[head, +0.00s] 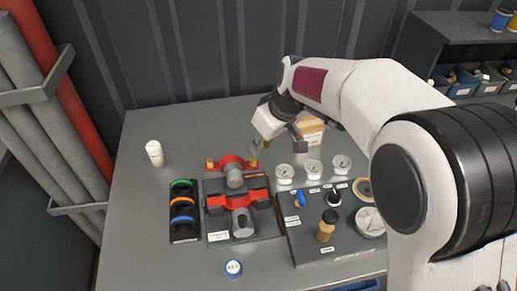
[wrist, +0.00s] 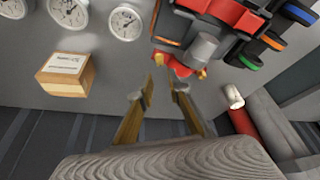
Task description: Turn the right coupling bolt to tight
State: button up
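The red coupling (head: 232,160) sits at the back of the pump unit, around a grey pipe. Its right brass bolt (head: 254,162) stands at the coupling's right end, and its left bolt (head: 210,163) at the other end. In the wrist view, turned around, the right bolt (wrist: 158,58) is on the left and the left bolt (wrist: 202,73) on the right. My gripper (head: 256,147) is just above and behind the right bolt. In the wrist view my gripper (wrist: 164,83) has its fingers apart with nothing between them.
White gauges (head: 313,167) and a panel (head: 325,245) with knobs stand to the right. A small wooden box (wrist: 67,73) is behind the gauges. Colored rings (head: 183,203) lie left of the pump, and a white bottle (head: 154,153) stands farther left. The table's left side is mostly clear.

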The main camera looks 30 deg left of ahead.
jog(key=shift+v, duration=1.7)
jog(key=s+d+r+m+t+h, duration=0.1)
jog(key=s+d+m, duration=0.4)
jog(key=d, duration=1.1)
jog(key=s+d+r+m+t+h, duration=0.2)
jog(key=s+d+r+m, duration=0.2)
jog(key=d, duration=1.2)
jog(key=s+d+r+m+t+h, duration=0.1)
jog(key=s+d+r+m, duration=0.1)
jog(key=s+d+m, duration=0.3)
jog(key=shift+s+d+r+m, duration=0.3)
jog(key=shift+s+d, duration=1.8)
jog(key=shift+d, duration=3.3)
